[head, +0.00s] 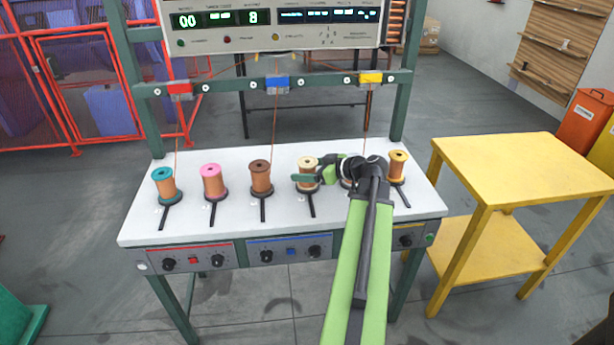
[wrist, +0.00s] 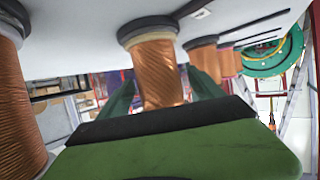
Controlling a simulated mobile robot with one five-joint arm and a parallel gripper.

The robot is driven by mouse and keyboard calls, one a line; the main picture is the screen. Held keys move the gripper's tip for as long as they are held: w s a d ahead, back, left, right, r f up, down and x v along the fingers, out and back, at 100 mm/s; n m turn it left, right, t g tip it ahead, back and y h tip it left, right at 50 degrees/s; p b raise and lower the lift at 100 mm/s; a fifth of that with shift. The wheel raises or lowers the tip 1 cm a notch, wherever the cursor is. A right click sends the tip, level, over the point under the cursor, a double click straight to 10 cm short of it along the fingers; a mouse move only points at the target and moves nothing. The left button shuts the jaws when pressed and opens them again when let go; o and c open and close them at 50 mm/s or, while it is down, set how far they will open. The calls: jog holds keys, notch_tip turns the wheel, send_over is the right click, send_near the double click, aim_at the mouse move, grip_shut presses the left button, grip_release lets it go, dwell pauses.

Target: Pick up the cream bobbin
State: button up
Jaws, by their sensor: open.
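The cream bobbin (head: 308,162), a copper-wound spool with a cream top flange, stands upright on the white bench among a row of bobbins. In the head view my gripper (head: 305,177) reaches it from the right, with a green finger across its front. In the wrist view, which looks upside down, the cream bobbin (wrist: 160,75) sits between the two green fingers of my gripper (wrist: 162,95). The gripper is open, with one finger on each side. I cannot tell if either finger touches it.
Teal (head: 164,184), pink (head: 213,181) and brown (head: 261,177) bobbins stand to the left. A yellow-topped bobbin (head: 398,166) stands to the right; another bobbin is mostly hidden behind my arm. A yellow table (head: 530,165) is right of the white bench (head: 235,222).

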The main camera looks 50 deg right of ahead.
grip_shut()
dwell(0.3)
jog(key=shift+r, duration=0.1)
notch_tip(320, 180, up, 10)
jog(key=p, duration=1)
